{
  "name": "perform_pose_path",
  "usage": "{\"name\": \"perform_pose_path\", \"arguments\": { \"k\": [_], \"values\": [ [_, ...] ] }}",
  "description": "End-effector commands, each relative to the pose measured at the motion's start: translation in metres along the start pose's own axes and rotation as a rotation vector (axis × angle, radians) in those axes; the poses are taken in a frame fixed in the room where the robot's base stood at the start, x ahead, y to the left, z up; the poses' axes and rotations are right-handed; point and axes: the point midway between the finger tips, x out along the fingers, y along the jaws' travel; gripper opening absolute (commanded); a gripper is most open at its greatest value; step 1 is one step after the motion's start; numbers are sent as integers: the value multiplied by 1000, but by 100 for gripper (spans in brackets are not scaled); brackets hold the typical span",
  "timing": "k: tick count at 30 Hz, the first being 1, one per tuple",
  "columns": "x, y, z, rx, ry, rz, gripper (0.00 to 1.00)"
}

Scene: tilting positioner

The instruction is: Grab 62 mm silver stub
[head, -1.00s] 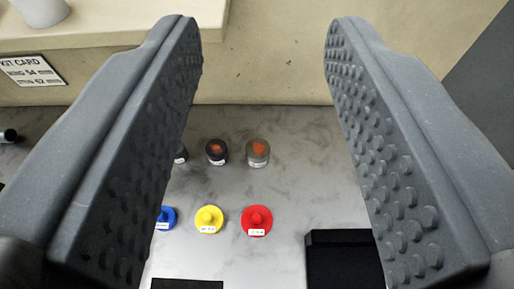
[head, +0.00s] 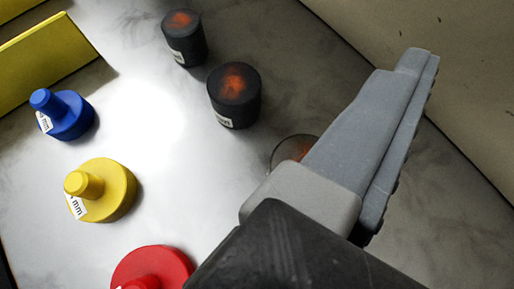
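The silver stub (head: 290,149) is a short grey cylinder with an orange glow on top. It stands at the centre of the head view and is mostly hidden behind my gripper (head: 418,62); its label is not visible. My gripper crosses from the lower middle to the upper right, seen from the back of one finger. The other finger is hidden, so its opening does not show. I cannot tell whether the finger touches the stub. Two dark stubs, one nearer (head: 234,97) and one farther (head: 184,40), stand upright in the same row with orange tops and unreadable labels.
Blue (head: 65,114), yellow (head: 102,190) and red (head: 152,270) knobbed discs stand left of the stubs. A yellow panel (head: 45,62) is at the upper left. A beige wall (head: 430,30) bounds the upper right. Bare metal surface lies between discs and stubs.

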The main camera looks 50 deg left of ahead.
Motion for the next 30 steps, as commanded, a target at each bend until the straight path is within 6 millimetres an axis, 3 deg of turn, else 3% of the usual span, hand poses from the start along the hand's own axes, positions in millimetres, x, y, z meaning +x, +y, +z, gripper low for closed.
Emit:
{"name": "perform_pose_path", "arguments": {
  "k": [1, 3, 6, 9, 23, 30],
  "values": [
    [9, -12, 29, 20, -28, -64, 81],
    [15, -33, 60, 47, -53, -155, 81],
    [18, -58, 94, 86, -83, -258, 81],
    [16, -74, 113, 116, -101, -325, 81],
    [46, -93, 126, 129, -111, -357, 81],
    [77, -101, 128, 128, -107, -357, 81]
  ]
}}
